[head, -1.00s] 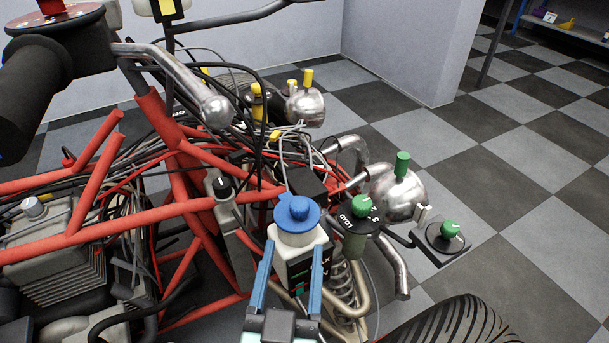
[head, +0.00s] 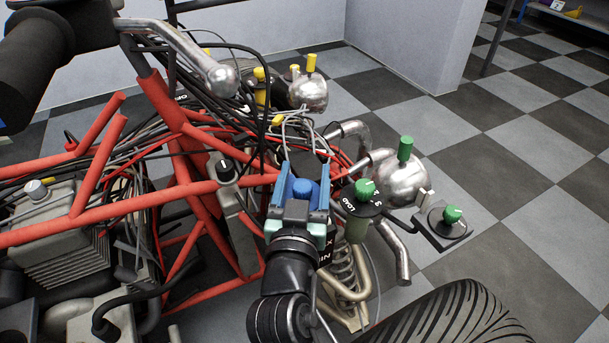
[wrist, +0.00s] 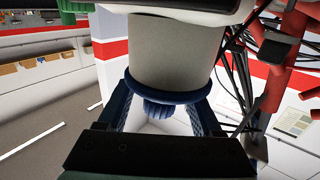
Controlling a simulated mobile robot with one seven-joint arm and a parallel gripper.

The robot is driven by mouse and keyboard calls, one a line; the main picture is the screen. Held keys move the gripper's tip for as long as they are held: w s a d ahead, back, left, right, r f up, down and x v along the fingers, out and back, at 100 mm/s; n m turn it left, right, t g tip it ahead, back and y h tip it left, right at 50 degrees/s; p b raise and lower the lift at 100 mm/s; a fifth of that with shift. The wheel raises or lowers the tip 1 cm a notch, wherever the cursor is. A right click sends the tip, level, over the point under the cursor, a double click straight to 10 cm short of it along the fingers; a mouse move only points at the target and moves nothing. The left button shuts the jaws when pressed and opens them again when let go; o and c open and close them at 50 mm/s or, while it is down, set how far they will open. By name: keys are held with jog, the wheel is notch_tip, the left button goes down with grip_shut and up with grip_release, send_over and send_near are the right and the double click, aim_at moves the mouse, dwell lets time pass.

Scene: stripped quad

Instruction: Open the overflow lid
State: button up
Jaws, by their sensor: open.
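The overflow lid is a blue round cap with a ridged knob (head: 304,189), on a pale reservoir on the red-framed quad. My gripper (head: 303,172) is open, its two blue fingers on the left and right of the lid's knob in the head view. In the wrist view the lid (wrist: 166,96) shows as a wide blue flange with its knob, against the pale reservoir body (wrist: 165,48). The fingers of my gripper (wrist: 160,112) stand on both sides of the knob there. Whether they touch the lid I cannot tell. The reservoir is mostly hidden behind my gripper in the head view.
A green-knobbed dial (head: 365,190) stands close to the right of my gripper. Another green knob (head: 453,214) sits farther right. Red frame tubes (head: 130,225) and cables lie to the left and behind. A black tyre (head: 450,315) is at the lower right.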

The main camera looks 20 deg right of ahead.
grip_shut()
dwell(0.4)
dwell(1.1)
